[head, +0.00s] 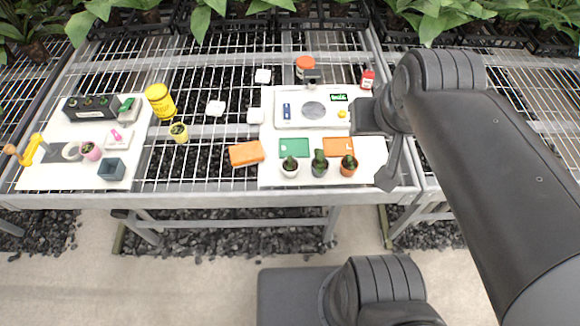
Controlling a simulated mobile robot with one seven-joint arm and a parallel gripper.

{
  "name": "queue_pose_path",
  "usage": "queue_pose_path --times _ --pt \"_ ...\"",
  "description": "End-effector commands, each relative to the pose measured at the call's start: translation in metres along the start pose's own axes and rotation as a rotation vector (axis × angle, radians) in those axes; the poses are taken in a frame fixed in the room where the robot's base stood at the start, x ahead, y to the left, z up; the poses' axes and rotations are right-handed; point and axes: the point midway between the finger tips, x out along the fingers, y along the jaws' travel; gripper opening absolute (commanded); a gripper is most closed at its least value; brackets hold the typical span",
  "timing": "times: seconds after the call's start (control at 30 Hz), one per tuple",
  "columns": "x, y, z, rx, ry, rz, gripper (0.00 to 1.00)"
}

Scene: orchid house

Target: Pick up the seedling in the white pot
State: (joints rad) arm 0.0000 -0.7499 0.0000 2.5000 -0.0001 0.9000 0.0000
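The seedling in the white pot (289,169) stands upright at the front left of the right-hand white board (268,150). It is small and dark green. To its right stand a seedling in a dark pot (319,166) and one in an orange-brown pot (348,167). My gripper (387,179) points down at the board's front right corner, to the right of all three pots and apart from the white one. Only a dark, narrow end shows, so its opening cannot be made out. Nothing is seen held in it.
A scale-like device (312,111) and green (294,147) and orange (338,147) cards lie behind the pots.

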Motion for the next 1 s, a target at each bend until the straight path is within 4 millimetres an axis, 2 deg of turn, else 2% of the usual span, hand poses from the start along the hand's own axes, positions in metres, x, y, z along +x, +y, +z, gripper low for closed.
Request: queue_pose_path --times 0.4,0.8,1.0 --pt "0.0000 0.0000 0.0000 0.000 0.000 0.000 0.37" --pt "0.0000 0.0000 0.0000 0.000 0.000 0.000 0.70" --pt "0.0000 0.0000 0.0000 0.000 0.000 0.000 0.70"
